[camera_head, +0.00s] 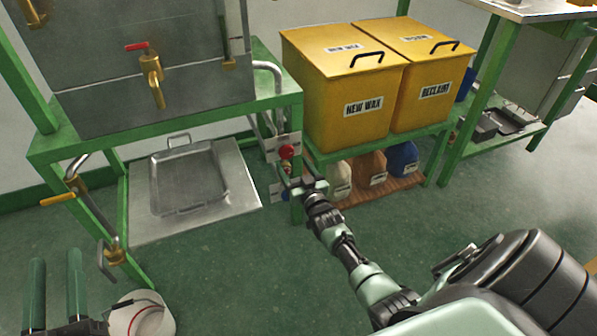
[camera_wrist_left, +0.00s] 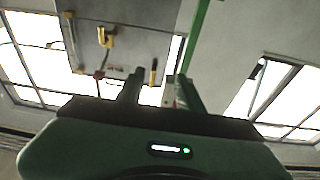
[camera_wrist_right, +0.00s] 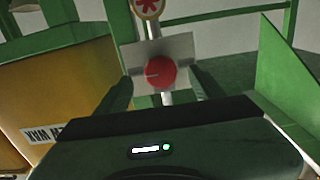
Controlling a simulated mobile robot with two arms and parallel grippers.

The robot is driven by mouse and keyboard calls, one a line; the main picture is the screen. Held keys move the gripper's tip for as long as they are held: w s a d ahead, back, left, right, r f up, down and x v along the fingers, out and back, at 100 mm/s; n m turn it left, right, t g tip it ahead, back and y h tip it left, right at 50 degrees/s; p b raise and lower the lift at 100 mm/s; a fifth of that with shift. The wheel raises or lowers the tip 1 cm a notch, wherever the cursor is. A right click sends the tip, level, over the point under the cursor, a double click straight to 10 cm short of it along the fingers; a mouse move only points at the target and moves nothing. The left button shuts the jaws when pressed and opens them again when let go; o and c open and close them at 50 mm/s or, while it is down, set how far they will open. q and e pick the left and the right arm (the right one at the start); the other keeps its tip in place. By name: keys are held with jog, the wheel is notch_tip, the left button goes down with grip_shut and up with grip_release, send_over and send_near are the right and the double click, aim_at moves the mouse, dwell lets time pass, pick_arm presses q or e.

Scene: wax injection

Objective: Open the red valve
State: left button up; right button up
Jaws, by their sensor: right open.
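A round red valve knob (camera_head: 287,152) with a pale plate sits by the right leg of the green stand. In the right wrist view the red knob (camera_wrist_right: 162,72) lies between my finger tips, in front of its plate; I cannot tell whether they touch it. My right gripper (camera_head: 303,184) is open, just below and beside the knob in the head view. A separate red lever handle (camera_head: 137,46) sits on a brass tap on the grey tank. My left gripper (camera_head: 57,265) is open and empty at the lower left, away from the valve.
A blue knob (camera_head: 285,195) lies low behind the right gripper. Yellow wax bins (camera_head: 335,110) stand on a green shelf to the right. A metal tray (camera_head: 190,180) lies under the tank. A white bucket (camera_head: 143,315) stands beside the left gripper. The middle floor is clear.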

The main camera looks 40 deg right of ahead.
pick_arm(q)
notch_tip(320, 180, down, 7)
jog(key=a+g+y+p, duration=0.1)
jog(key=g, duration=0.2)
jog(key=shift+r+g, duration=0.2)
jog(key=shift+g, duration=0.2)
pick_arm(e)
jog(key=v, duration=0.3)
jog(key=shift+s+a, duration=0.1)
jog(key=shift+s, duration=0.25)
jog(key=shift+a, duration=0.1)
